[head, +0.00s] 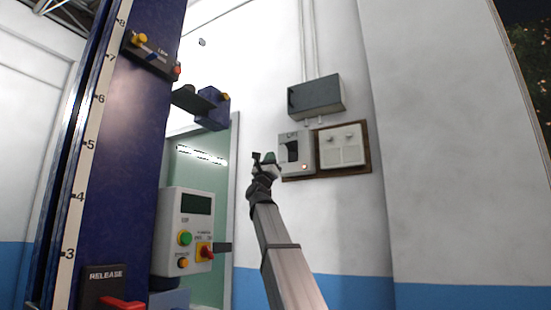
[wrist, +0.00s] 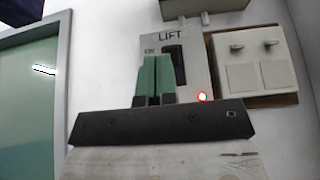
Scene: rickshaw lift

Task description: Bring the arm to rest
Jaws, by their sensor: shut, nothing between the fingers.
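My gripper (head: 264,158) is raised on my outstretched arm in the middle of the head view. In the wrist view its two green fingers (wrist: 155,78) are together with nothing between them. It is in front of the grey LIFT switch box (wrist: 193,72) on the wall, overlapping its lower left part in the wrist view. The box has a dark switch and a lit red-ringed lamp (wrist: 202,97). The LIFT box also shows in the head view (head: 291,142), just right of my gripper. I cannot tell whether the fingers touch it.
A wooden board with a white double switch (head: 342,146) is right of the LIFT box, under a grey box (head: 316,96). At left stands a blue lift post (head: 120,160) with a control panel (head: 184,232) and a red release lever (head: 122,302). A greenish door (head: 208,165) is behind.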

